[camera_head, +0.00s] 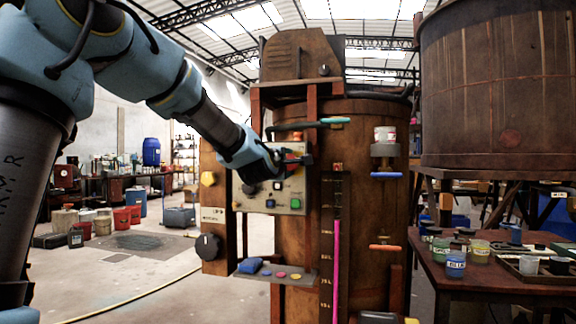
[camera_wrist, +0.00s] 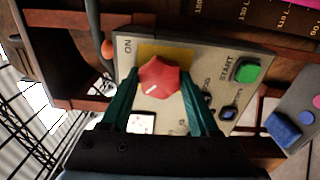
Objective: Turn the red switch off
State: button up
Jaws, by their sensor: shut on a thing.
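The red switch (camera_wrist: 165,74) is a faceted knob on a yellow plate, on the pale control panel (camera_wrist: 217,62). A short white mark on the knob lies toward its lower left in the wrist view. The word ON is printed on the panel at the upper left of the knob; I see no readable OFF label. My gripper (camera_wrist: 159,80) has its two teal fingers shut on the knob, one on each side. In the head view my gripper (camera_head: 298,158) is at the top of the panel (camera_head: 285,187) and mostly hides the switch.
A green START button (camera_wrist: 246,71) and a blue button (camera_wrist: 229,112) sit close by on the panel. Below the panel is a shelf (camera_head: 262,277) with a blue object. The wooden vat (camera_head: 369,145) with pipes and coloured handles stands just to the right.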

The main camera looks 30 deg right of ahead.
jog(key=o, duration=1.4)
jog(key=b+v, duration=0.1)
jog(key=v, duration=0.9)
jog(key=shift+s+a, duration=0.3)
